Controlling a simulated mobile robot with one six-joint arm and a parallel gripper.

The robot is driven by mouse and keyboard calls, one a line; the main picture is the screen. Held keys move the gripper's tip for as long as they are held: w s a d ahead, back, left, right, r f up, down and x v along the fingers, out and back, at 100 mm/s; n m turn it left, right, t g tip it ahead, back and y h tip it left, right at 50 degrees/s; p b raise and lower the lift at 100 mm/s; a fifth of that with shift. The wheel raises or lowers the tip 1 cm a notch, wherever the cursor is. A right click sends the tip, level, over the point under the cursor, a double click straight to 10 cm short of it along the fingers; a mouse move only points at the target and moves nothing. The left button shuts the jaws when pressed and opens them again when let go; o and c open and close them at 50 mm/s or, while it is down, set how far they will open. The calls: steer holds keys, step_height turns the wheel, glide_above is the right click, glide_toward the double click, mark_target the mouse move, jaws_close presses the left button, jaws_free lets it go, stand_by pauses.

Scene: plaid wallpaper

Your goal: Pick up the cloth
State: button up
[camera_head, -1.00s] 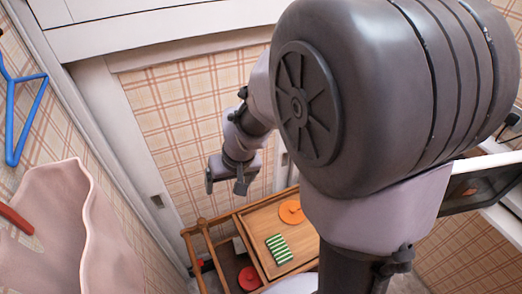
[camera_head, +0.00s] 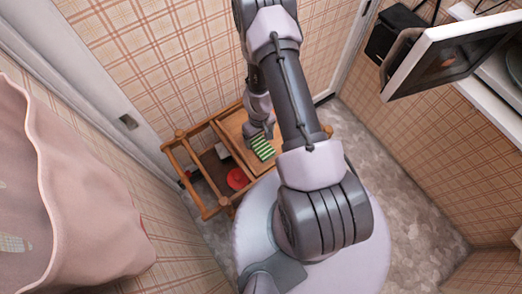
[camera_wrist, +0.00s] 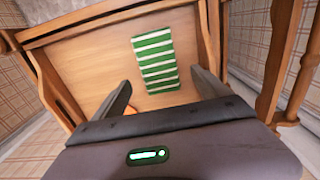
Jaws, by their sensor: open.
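The cloth (camera_head: 263,147) is green with white stripes and lies flat on the top of a wooden cart (camera_head: 231,125). It also shows whole in the wrist view (camera_wrist: 156,60), lying on the bare wooden top (camera_wrist: 95,62). My gripper (camera_wrist: 162,92) is open, its two dark fingers apart, with the cloth ahead of and between the fingertips. The fingers are not seen touching it. In the head view my gripper (camera_head: 258,134) hangs over the cart top beside the cloth, partly hidden by my arm.
A red round thing (camera_head: 237,179) sits on the cart's lower shelf. An orange object (camera_wrist: 74,108) lies on the top near the left finger. Wooden rails (camera_wrist: 282,50) stand at the right in the wrist view. A microwave-like box (camera_head: 450,55) juts out at the upper right.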

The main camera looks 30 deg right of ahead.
mark_target(261, 145)
steer(key=f+b, duration=0.4)
steer(key=b, duration=0.1)
steer(key=s+f+b, duration=0.1)
steer(key=f+b, duration=0.1)
steer(key=b, duration=0.1)
steer(key=shift+w+r, duration=0.1)
steer(key=shift+r, duration=0.1)
steer(key=shift+c, duration=0.6)
steer(key=c, duration=1.5)
step_height(261, 145, up, 28)
steer(key=p, duration=2.8)
steer(key=shift+p, duration=0.3)
